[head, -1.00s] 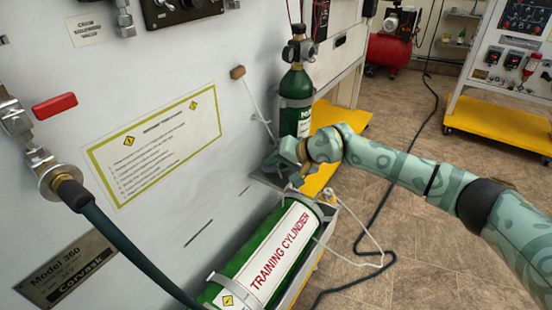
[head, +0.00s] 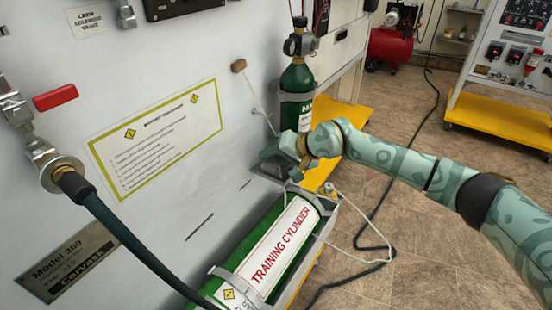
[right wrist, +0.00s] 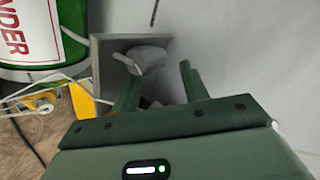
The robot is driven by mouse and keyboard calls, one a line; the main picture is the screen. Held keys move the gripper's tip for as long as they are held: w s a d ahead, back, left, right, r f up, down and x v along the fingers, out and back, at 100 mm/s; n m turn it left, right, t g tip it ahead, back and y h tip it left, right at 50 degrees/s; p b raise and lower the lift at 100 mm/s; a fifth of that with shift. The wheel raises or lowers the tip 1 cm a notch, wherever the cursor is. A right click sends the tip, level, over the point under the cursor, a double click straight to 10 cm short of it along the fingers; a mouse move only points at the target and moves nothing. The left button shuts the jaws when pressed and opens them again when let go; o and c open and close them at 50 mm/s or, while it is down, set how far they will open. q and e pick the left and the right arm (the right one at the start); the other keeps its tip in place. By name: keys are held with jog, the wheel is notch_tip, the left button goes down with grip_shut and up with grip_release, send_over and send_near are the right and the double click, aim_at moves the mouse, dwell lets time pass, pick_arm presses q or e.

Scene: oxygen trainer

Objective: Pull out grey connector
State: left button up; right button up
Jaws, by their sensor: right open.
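In the right wrist view a grey, rounded connector (right wrist: 150,58) sticks up by a grey metal bracket (right wrist: 104,62) next to the white panel. My right gripper (right wrist: 160,76) is open, its two green fingers pointing toward the connector, with the connector just beyond and between the tips. I cannot tell whether they touch. In the head view the right gripper (head: 280,160) is beside the panel, above the top end of the training cylinder (head: 280,245), and the connector is hidden there. My left gripper is not in view.
A green upright cylinder (head: 297,95) stands close behind the right gripper. A white cord (head: 350,245) loops beside the training cylinder. A dark hose (head: 130,240) hangs from a fitting at left. Tiled floor (head: 440,250) lies open at right.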

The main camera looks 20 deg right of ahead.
jog(key=shift+s+d+f, duration=0.1)
jog(key=shift+d+f, duration=0.15)
jog(key=shift+f, duration=0.15)
jog(key=shift+s+d+r, duration=0.1)
jog(key=shift+s+r, duration=0.05)
jog(key=shift+r, duration=0.05)
jog(key=p+v, duration=0.2)
jog(key=v, duration=0.1)
jog(key=shift+d+r, duration=0.15)
jog(key=shift+r, duration=0.2)
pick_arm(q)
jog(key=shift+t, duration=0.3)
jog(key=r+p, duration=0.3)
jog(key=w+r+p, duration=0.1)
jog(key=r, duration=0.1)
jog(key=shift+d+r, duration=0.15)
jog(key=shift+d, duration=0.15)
pick_arm(e)
jog(key=v, duration=1.2)
jog(key=shift+s+r, duration=0.2)
jog(key=shift+s, duration=0.05)
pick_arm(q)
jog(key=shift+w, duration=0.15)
